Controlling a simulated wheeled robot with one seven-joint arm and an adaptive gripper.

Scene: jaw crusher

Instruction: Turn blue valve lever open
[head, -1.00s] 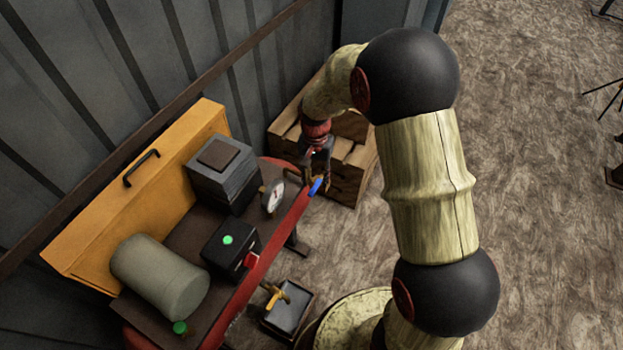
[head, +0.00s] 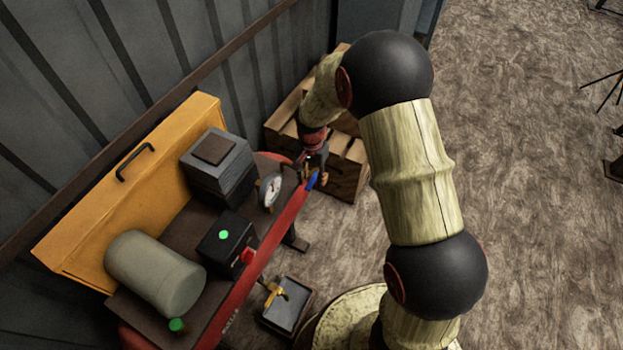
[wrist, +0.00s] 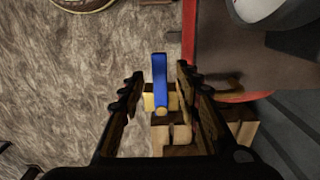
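The blue valve lever (head: 311,181) is at the far end of the red machine, just beside my gripper (head: 314,166) in the head view. In the wrist view the blue lever (wrist: 160,80) stands upright in the picture on a brass valve body (wrist: 160,101). It lies between the two fingers of my gripper (wrist: 158,84), with a visible gap on each side. The fingers are apart and hold nothing. The lever's exact depth between the fingertips is hard to tell.
The red machine edge (head: 262,262) runs close beside the valve. Wooden crates (head: 345,170) stand behind my gripper. The floor to the right is open.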

